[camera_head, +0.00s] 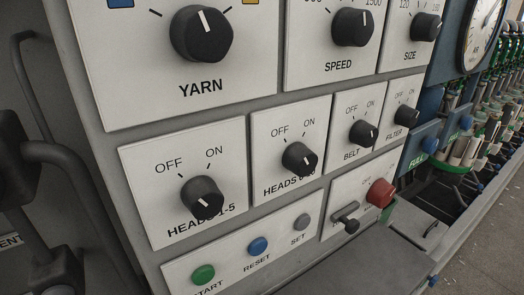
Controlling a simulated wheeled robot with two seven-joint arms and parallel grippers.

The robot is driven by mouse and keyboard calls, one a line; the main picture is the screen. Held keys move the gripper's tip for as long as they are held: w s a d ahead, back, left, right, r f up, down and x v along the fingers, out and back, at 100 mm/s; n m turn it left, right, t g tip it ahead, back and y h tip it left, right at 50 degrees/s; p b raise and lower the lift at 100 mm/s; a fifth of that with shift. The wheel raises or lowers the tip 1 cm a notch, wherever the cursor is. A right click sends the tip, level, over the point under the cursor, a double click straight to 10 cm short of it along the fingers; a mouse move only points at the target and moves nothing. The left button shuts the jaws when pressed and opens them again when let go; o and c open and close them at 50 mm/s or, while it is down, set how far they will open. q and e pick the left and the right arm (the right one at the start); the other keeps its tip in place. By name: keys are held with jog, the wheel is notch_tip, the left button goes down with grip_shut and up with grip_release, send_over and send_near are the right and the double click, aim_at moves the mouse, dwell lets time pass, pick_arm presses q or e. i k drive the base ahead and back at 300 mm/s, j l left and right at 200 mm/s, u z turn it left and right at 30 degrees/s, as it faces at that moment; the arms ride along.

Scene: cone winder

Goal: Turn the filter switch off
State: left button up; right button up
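The filter switch (407,115) is a small black rotary knob on a white plate at the right end of the lower row of knobs. OFF is printed above left of it and ON above right, with FILTER below. The knob is small here, and I cannot tell for sure which mark its pointer faces. Nothing touches the knob. Neither of my grippers can be made out in this view.
The belt knob (363,133) sits close to its left, with two heads knobs farther left. The size knob (426,27) is above. A red knob (380,193) and a grey lever (346,215) stick out below. Blue FULL boxes (422,143) stand to the right.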

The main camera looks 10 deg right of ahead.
aim_at(408, 117)
jog(key=z, duration=1.3)
